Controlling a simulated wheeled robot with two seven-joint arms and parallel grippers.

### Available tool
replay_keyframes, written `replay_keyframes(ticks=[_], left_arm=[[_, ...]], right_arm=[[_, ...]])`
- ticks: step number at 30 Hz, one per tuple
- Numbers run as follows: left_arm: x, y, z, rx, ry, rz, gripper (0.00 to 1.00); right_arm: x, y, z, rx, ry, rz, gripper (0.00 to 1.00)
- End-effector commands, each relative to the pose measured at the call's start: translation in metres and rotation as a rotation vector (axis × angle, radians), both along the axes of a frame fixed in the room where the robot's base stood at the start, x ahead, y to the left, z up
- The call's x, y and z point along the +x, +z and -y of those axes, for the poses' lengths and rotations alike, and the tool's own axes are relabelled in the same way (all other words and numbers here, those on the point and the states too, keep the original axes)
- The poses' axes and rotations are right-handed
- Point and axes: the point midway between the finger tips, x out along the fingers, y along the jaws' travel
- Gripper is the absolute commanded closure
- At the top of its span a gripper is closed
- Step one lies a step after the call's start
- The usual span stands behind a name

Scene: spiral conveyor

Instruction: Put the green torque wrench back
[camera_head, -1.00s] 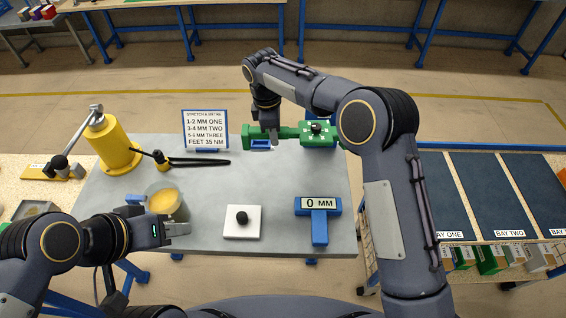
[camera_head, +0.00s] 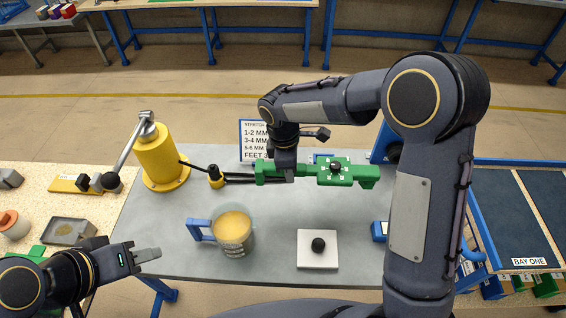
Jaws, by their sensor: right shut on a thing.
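The green torque wrench (camera_head: 361,172) lies level across the middle of the head view, with a thick block and black knob towards its right. My right gripper (camera_head: 287,173) points down and is shut on its left part. The wrench appears raised over the far part of the grey table, though its exact height is unclear.
A yellow post with a lever (camera_head: 160,161) stands at the table's back left. A dark-handled tool (camera_head: 215,176) lies beside it. A blue-handled jug (camera_head: 233,236) and a white plate with black knob (camera_head: 306,256) stand in front. The sign (camera_head: 252,128) is partly hidden.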

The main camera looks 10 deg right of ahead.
Motion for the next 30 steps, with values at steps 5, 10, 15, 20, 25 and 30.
replay_keyframes(ticks=[5, 10, 15, 20, 25, 30], left_arm=[[0.000, 0.001, 0.000, 0.000, 0.000, 0.000, 0.64], [0.000, -0.002, 0.000, 0.000, 0.000, 0.000, 0.64], [0.000, -0.012, 0.000, 0.000, 0.000, 0.000, 0.64], [0.000, -0.025, 0.000, 0.000, 0.000, 0.000, 0.64], [0.000, -0.040, 0.000, 0.000, 0.000, 0.000, 0.64], [0.000, -0.053, 0.000, 0.000, 0.000, 0.000, 0.64]], right_arm=[[0.000, 0.001, 0.000, 0.000, 0.001, 0.001, 1.00], [0.000, -0.004, 0.000, 0.000, 0.002, 0.000, 1.00], [0.000, -0.016, 0.000, -0.001, 0.002, 0.000, 1.00], [0.000, -0.033, 0.000, -0.001, 0.002, 0.000, 1.00], [0.000, -0.054, 0.000, -0.001, 0.001, 0.000, 1.00], [0.000, -0.073, 0.000, -0.001, 0.001, -0.001, 1.00]])
